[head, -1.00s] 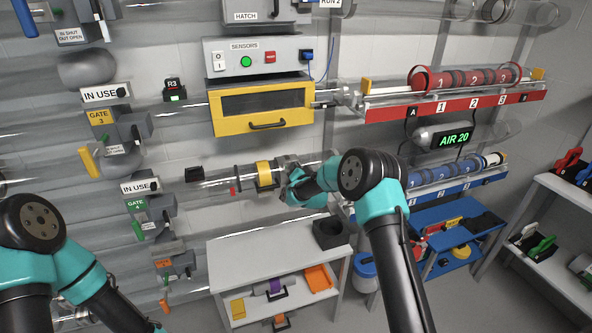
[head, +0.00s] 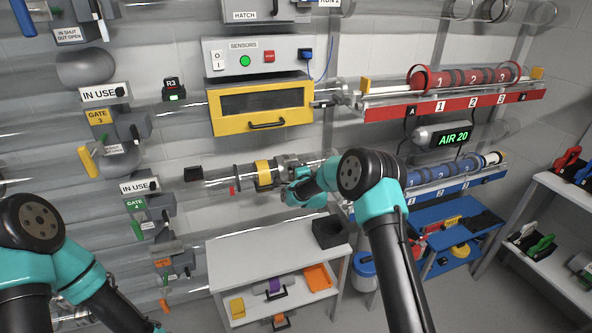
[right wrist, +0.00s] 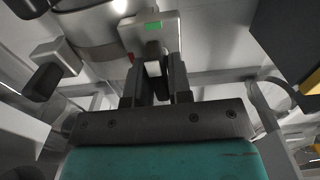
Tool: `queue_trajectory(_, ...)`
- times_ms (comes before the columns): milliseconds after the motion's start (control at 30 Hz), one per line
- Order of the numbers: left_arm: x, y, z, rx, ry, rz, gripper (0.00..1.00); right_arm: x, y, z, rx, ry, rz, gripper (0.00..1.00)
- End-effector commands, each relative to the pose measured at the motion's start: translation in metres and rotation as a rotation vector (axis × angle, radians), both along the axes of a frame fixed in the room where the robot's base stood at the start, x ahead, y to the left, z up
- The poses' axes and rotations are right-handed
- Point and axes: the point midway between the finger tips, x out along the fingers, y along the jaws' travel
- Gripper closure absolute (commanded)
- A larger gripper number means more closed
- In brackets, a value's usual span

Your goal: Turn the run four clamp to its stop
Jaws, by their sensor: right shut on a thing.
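The run four tube (head: 220,178) runs across the wall below the yellow-framed hatch, with a yellow band (head: 264,173) around it. My right gripper (head: 287,186) is at the tube just right of this band. In the right wrist view, my right gripper (right wrist: 154,88) is shut on the dark handle of the clamp (right wrist: 153,55). The clamp's pale block (right wrist: 147,32) has a green patch and sits against the tube. In the head view the gripper largely hides the clamp, so its turn angle is unclear. My left gripper is outside the view; only its arm shows.
A grey bench (head: 240,250) with a black open box (head: 330,231) stands below the tube. The yellow-framed hatch (head: 262,105) is close above. Gate levers (head: 88,162) stick out on the left. Red (head: 455,100) and blue racks (head: 455,183) are at right.

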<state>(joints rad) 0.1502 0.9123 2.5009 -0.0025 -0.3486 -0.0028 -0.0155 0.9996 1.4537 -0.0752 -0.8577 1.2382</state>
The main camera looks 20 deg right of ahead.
Motion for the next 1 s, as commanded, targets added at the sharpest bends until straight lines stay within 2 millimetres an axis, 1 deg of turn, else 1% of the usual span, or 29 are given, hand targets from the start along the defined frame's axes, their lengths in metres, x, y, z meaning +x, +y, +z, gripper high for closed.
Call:
queue_trajectory(200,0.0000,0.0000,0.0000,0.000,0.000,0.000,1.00,-0.0002,0.0004,-0.0010,0.043,0.004,0.001,1.00)
queue_trajectory(567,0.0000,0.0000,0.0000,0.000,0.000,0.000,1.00,-0.0002,0.0004,-0.0010,0.048,0.005,0.000,1.00)
queue_trajectory(600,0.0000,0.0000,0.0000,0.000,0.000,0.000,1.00,-0.0002,0.0004,-0.0010,0.048,0.005,0.000,0.79)
queue_trajectory(700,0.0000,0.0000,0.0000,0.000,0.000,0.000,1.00,-0.0002,0.0003,-0.0009,0.048,0.005,0.000,0.69)
queue_trajectory(800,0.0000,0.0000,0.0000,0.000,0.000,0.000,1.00,-0.0001,0.0002,-0.0007,0.047,0.005,0.000,0.61)
queue_trajectory(1000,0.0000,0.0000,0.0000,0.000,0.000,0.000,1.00,-0.0001,0.0001,-0.0004,0.047,0.004,0.000,0.61)
